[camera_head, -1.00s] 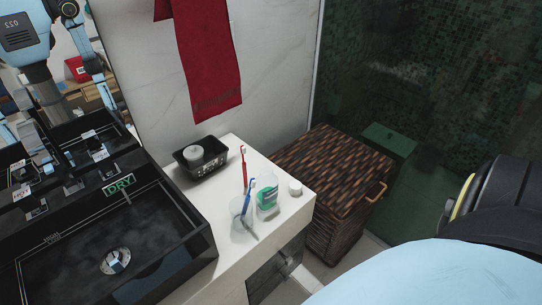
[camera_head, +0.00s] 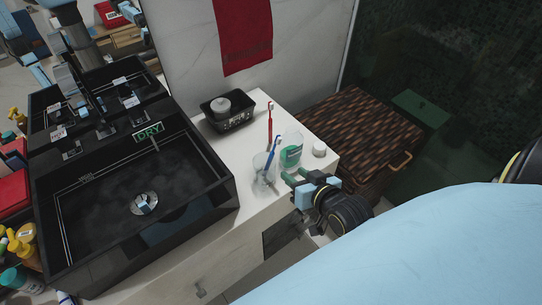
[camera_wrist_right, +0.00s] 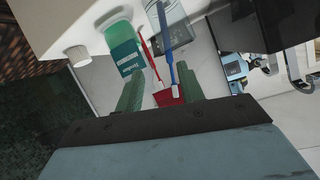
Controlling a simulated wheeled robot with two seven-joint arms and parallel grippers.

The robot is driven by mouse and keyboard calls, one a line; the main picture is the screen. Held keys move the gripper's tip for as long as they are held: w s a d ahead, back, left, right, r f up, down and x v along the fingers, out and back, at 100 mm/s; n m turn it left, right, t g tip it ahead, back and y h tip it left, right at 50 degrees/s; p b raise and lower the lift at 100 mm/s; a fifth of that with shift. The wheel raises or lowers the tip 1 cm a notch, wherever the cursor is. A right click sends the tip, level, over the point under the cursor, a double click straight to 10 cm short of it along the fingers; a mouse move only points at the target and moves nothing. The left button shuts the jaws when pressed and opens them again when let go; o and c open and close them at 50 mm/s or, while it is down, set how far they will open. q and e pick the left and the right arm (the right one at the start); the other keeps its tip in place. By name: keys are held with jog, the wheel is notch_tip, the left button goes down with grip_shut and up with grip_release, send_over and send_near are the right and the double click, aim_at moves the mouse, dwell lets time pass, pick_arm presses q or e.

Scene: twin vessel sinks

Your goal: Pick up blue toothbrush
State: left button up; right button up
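The blue toothbrush (camera_head: 272,154) leans upright in a clear glass cup (camera_head: 260,173) on the white counter, beside a red toothbrush (camera_head: 269,127). My right gripper (camera_head: 295,178) is just right of the cup, at the counter's front edge, with its green fingers apart. In the right wrist view the blue toothbrush (camera_wrist_right: 170,58) and the red toothbrush (camera_wrist_right: 150,58) show between the two open fingers (camera_wrist_right: 161,88). I cannot tell how far beyond the fingertips they are. The gripper holds nothing. My left gripper is not in the head view.
A mouthwash bottle (camera_head: 291,151) and a small white jar (camera_head: 319,149) stand close behind the right gripper. A black basket (camera_head: 240,124) is at the wall. The black sink (camera_head: 180,205) lies left; a wicker hamper (camera_head: 365,135) stands right.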

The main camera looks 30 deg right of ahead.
aim_at(273, 152)
jog(key=shift+w+a+f+b, duration=0.1)
jog(key=shift+w+f+b, duration=0.25)
jog(key=shift+w, duration=1.8)
jog(key=shift+w+d+f+b, duration=0.1)
jog(key=shift+w+f+b, duration=0.2)
jog(key=shift+w, duration=1.85)
jog(key=shift+w+a+f+b, duration=0.15)
jog(key=shift+w+f, duration=0.25)
jog(key=shift+w, duration=1.75)
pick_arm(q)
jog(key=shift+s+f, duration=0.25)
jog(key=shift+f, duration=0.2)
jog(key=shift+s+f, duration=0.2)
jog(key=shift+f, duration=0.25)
pick_arm(e)
grip_shut()
